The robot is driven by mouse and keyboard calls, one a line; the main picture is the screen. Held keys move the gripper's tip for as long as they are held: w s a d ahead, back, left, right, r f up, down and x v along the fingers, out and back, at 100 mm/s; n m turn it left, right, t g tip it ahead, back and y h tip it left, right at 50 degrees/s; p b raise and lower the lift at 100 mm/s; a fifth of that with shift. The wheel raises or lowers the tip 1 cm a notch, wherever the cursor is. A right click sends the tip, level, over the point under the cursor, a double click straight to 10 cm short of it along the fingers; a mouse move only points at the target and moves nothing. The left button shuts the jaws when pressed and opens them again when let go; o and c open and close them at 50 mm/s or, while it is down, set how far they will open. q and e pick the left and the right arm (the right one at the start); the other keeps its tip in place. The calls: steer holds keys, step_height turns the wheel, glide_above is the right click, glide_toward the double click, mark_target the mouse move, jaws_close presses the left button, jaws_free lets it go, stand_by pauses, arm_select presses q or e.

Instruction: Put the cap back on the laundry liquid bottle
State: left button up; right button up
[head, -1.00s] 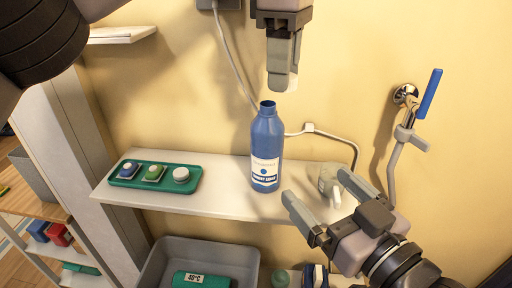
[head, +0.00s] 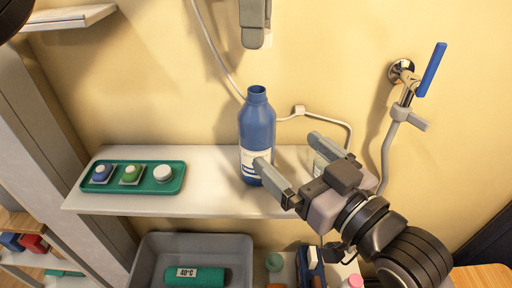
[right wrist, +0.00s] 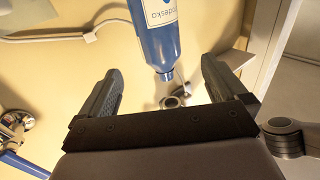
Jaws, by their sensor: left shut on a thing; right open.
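The blue laundry liquid bottle (head: 257,125) stands upright and uncapped on the white shelf, its neck open; it also shows upside down in the right wrist view (right wrist: 158,38). My left gripper (head: 255,36) is above the bottle at the top edge, shut on a small pale thing, probably the cap, mostly hidden by the fingers. My right gripper (head: 287,152) is open at the bottle's right side. One finger overlaps the label in the head view; I cannot tell whether it touches. In the right wrist view the bottle lies between the open fingers (right wrist: 160,92), beyond them.
A green tray (head: 135,190) with a blue, a green and a white round piece stands at the shelf's left. A tap with a blue lever (head: 431,70) is on the right wall. A grey basin (head: 242,262) sits below.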

mark_target(252, 119)
steer(key=x, duration=1.2)
steer(key=c, duration=1.5)
arm_select(q)
steer(key=shift+f, duration=2.5)
steer(key=shift+f, duration=0.1)
steer(key=shift+f, duration=0.8)
steer(key=shift+f, duration=0.55)
